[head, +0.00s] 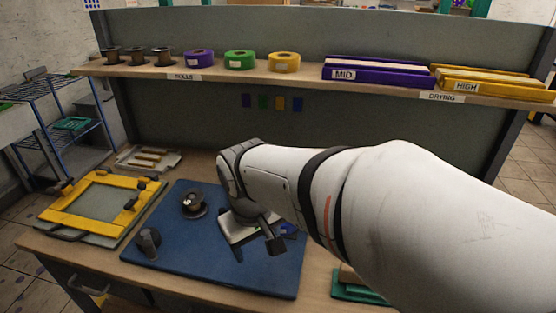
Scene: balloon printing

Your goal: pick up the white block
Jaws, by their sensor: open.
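The white block (236,231) lies on the blue mat (220,272), right of its middle. Its right and upper parts are hidden by my wrist and gripper. My gripper (268,236) is over the block's right side, and a dark finger shows at its lower end. The jaws are open. The other finger is hard to make out, and I cannot tell whether the gripper touches the block.
A dark spool (193,204) and a grey knob-like piece (148,242) stand on the mat. A yellow frame (66,211) lies left, a tray (136,164) behind it. A shelf (215,72) with tape rolls and drying racks spans the back. My arm covers the right side.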

